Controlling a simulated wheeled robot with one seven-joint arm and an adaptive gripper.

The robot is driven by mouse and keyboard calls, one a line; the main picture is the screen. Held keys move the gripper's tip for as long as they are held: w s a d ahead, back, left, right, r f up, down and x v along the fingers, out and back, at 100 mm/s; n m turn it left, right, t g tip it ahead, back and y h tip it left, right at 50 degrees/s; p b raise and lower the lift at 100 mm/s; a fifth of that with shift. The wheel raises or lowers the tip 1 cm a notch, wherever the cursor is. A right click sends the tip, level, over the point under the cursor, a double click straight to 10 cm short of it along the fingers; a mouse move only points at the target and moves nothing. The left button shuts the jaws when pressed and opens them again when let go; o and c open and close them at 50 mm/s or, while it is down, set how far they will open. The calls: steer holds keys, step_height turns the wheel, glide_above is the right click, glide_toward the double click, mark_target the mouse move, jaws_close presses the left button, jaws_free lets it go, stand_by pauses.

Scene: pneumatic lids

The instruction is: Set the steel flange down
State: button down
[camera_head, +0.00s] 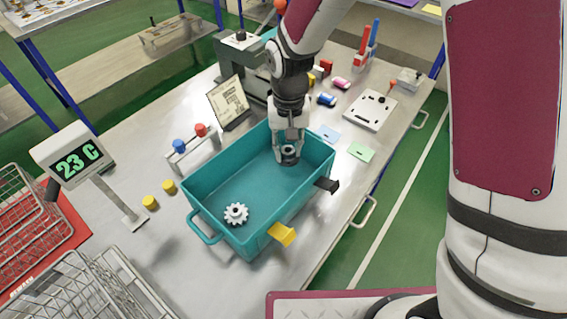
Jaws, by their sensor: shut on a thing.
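My gripper (288,155) points down inside the far right part of a teal crate (205,181). It is shut on the steel flange (289,152), a small dark grey ring-like part, mostly hidden by the fingers. I cannot tell whether the flange touches the crate floor. A white gear (236,214) lies on the crate floor at the near left, apart from the flange.
Wire baskets (85,290) stand at lower left. The crate's middle is clear.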

mark_target(288, 160)
steer(key=shift+f, duration=2.35)
steer(key=shift+f, duration=0.15)
steer(key=c, duration=1.3)
jaws_free()
